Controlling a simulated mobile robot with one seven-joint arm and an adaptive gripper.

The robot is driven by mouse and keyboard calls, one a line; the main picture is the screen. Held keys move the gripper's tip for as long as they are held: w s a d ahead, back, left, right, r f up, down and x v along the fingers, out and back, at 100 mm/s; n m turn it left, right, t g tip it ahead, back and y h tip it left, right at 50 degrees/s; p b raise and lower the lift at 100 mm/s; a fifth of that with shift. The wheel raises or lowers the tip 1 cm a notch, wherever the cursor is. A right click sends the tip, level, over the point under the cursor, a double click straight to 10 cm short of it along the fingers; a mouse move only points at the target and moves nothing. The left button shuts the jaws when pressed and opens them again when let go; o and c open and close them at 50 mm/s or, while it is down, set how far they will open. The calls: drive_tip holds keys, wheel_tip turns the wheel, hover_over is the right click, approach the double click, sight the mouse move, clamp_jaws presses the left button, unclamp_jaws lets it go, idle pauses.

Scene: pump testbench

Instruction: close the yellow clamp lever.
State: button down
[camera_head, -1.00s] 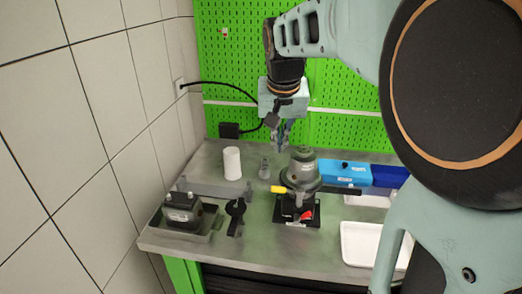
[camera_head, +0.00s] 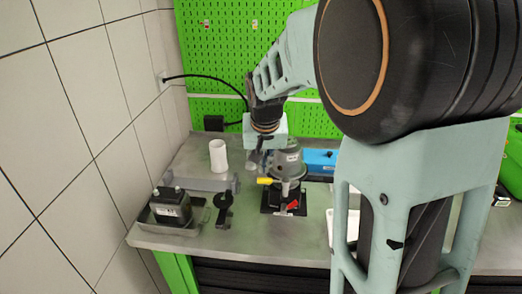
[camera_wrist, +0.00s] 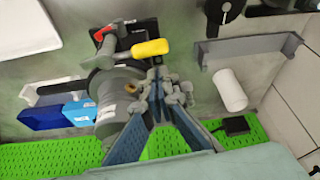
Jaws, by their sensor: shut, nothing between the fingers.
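The yellow clamp lever (camera_head: 264,181) sticks out to the left from the grey pump (camera_head: 289,166) in the head view. In the wrist view the yellow lever (camera_wrist: 151,47) points to the right of the pump (camera_wrist: 118,92), just beyond my fingertips. My gripper (camera_wrist: 158,82) is shut and empty, with its blue fingers meeting beside the pump body. It appears just short of the lever; I cannot tell whether they touch. In the head view my gripper (camera_head: 258,158) is small, partly hidden and close above the lever.
A red handle (camera_head: 293,205) sits on the black base under the pump. A white cylinder (camera_head: 218,156), a grey tray with a black block (camera_head: 171,206) and a black clamp tool (camera_head: 224,209) are to the left. Blue bins (camera_wrist: 60,116) stand behind the pump.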

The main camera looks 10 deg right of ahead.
drive_tip(key=shift+s+a+f, duration=0.15)
drive_tip(key=shift+s+f, duration=0.05)
drive_tip(key=shift+s, duration=0.4)
